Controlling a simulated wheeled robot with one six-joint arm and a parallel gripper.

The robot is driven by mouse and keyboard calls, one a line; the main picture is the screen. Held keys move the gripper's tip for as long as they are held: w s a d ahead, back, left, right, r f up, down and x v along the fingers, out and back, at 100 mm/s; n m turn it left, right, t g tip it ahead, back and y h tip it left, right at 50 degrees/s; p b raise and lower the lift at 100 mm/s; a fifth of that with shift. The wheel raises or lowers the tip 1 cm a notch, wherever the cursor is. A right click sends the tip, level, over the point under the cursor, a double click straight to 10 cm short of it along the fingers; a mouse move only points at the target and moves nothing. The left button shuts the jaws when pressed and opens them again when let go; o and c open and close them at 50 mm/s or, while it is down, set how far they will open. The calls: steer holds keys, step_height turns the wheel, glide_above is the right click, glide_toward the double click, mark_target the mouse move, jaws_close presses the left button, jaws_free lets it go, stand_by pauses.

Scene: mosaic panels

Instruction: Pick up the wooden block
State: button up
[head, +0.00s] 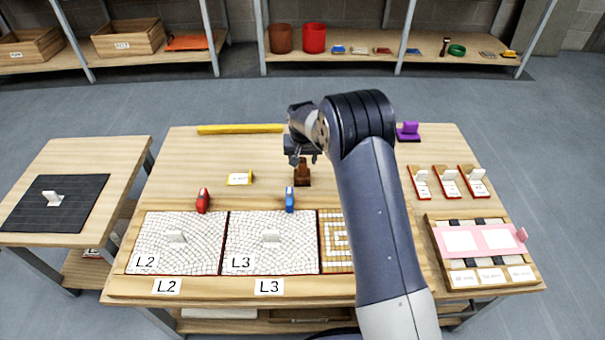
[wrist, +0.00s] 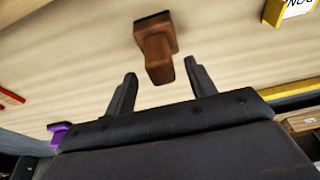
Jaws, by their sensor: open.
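The wooden block (head: 302,173) is a brown piece with an upright post on a wider, darker base. It stands on the wooden table (head: 370,284), near the middle, and also shows in the wrist view (wrist: 158,58). My gripper (head: 303,158) is just above or behind it in the head view. In the wrist view my gripper (wrist: 160,82) is open, with the block's post end in line with the gap between the two fingers. Nothing is held. Whether the fingers straddle the block or stop short of it cannot be told.
A yellow bar (head: 240,129) lies at the back. A yellow-edged card holder (head: 240,179), a red tool (head: 203,200) and a blue tool (head: 290,199) stand nearby. A purple item (head: 408,131) is back right. Mosaic panels (head: 180,258) fill the front.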

steer(key=x, duration=0.3)
steer(key=shift+a+f, duration=0.1)
steer(key=shift+f, duration=0.15)
steer(key=shift+c, duration=0.5)
steer(key=c, duration=1)
steer(key=shift+r, duration=0.1)
step_height(320, 180, up, 10)
steer(key=shift+p, duration=0.6)
